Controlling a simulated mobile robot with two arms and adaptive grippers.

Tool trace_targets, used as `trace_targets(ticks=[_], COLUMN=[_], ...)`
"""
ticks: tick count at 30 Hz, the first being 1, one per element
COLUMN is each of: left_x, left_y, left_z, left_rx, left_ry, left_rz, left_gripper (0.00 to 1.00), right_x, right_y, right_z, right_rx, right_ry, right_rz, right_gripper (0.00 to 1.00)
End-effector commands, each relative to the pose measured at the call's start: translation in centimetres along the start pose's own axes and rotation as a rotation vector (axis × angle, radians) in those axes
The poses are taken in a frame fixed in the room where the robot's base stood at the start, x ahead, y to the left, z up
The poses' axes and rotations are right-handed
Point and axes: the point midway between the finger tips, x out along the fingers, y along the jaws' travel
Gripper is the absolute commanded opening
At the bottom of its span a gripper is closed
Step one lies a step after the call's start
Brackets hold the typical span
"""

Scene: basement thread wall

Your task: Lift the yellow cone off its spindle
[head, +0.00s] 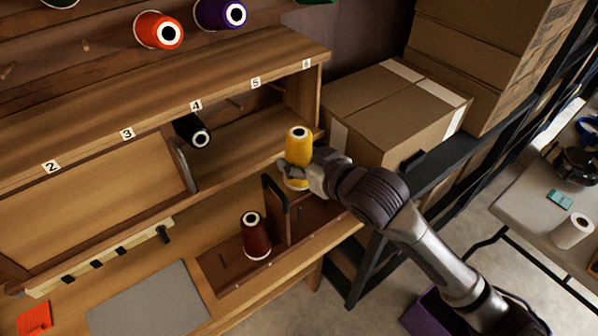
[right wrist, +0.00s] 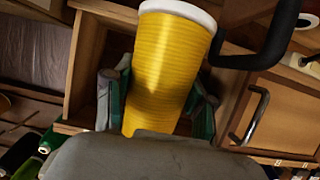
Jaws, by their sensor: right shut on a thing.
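The yellow cone (head: 299,143) is a spool of yellow thread with a white rim. It stands upright near the right end of the wooden caddy (head: 238,279). My right gripper (head: 296,173) is shut around its lower part. In the right wrist view the yellow cone (right wrist: 168,65) fills the space between the green-padded fingers (right wrist: 160,112). The spindle under the cone is hidden, and I cannot tell whether the cone is clear of it. My left gripper is not in view.
The caddy's dark handle (head: 270,190) rises just left of the cone. A dark red cone (head: 255,235) stands in the caddy. The numbered shelf (head: 226,92) with a black cone (head: 192,131) is behind. A cardboard box (head: 372,125) is close on the right.

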Motion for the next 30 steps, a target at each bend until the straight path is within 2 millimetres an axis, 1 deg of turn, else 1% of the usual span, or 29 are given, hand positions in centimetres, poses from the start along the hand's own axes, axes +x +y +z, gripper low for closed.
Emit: trace_targets(ticks=[1,4,16,20,30], left_x=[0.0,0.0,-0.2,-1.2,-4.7], left_y=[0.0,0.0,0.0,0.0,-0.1], left_z=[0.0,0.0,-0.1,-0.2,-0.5], left_rx=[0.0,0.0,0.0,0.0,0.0], left_ry=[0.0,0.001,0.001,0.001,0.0], left_rz=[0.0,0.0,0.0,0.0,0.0], left_gripper=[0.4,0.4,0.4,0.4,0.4], right_x=[-0.2,-0.3,-0.4,-0.8,-1.9], right_y=[0.0,-0.1,0.0,0.0,0.0], right_z=[-0.5,-0.8,-1.0,-1.8,-4.4], right_rx=[0.0,0.0,0.0,0.0,0.001], right_ry=[0.003,0.002,0.001,0.001,0.001], right_rz=[-0.001,-0.001,-0.001,-0.001,-0.001], right_gripper=[0.15,0.15,0.15,0.15,0.15])
